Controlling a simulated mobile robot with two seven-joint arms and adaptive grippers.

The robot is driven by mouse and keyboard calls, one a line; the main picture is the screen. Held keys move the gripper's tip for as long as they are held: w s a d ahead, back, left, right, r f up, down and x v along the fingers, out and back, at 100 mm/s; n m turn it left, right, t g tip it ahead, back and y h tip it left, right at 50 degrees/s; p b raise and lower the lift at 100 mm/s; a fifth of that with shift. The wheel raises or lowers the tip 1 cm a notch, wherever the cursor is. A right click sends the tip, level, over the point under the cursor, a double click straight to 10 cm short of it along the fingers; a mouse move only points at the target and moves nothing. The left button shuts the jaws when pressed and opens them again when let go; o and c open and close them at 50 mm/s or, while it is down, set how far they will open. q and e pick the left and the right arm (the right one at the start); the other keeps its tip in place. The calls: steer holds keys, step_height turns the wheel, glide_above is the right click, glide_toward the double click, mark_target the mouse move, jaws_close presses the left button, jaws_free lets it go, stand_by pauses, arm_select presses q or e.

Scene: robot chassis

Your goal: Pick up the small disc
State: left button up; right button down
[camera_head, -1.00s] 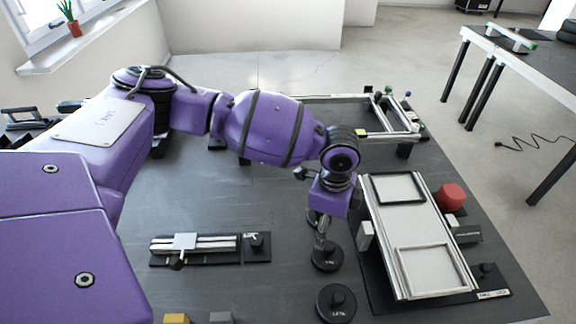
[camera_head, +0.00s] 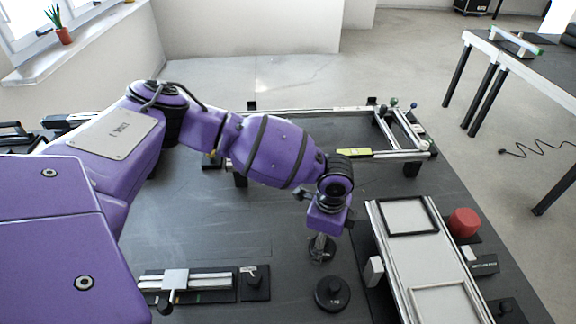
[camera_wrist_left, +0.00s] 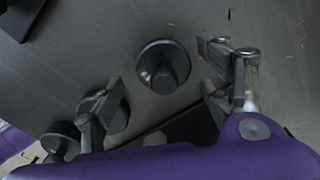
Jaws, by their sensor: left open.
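Dark round discs with knobs on top stand in a row on the black floor. The far, smaller disc (camera_head: 326,257) lies right under my left gripper (camera_head: 319,241), which partly covers it in the head view. A knobbed disc (camera_wrist_left: 166,64) shows between and beyond the fingers. A second disc (camera_wrist_left: 117,118) is partly behind the left finger, and a third (camera_wrist_left: 60,140) is at lower left. My right gripper is not in view.
A panel with silver rails (camera_head: 408,215) lies right of the discs, with a red cylinder (camera_head: 463,222) beside it. A slider device (camera_head: 200,285) lies at left. A silver frame (camera_head: 395,128) stands behind.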

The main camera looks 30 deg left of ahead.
arm_select(q)
steer(key=shift+f, duration=0.9)
steer(key=shift+r, duration=0.1)
steer(key=c, duration=1.5)
steer(key=shift+c, duration=0.7)
steer(key=shift+w+r, duration=0.1)
steer(key=shift+r, duration=0.05)
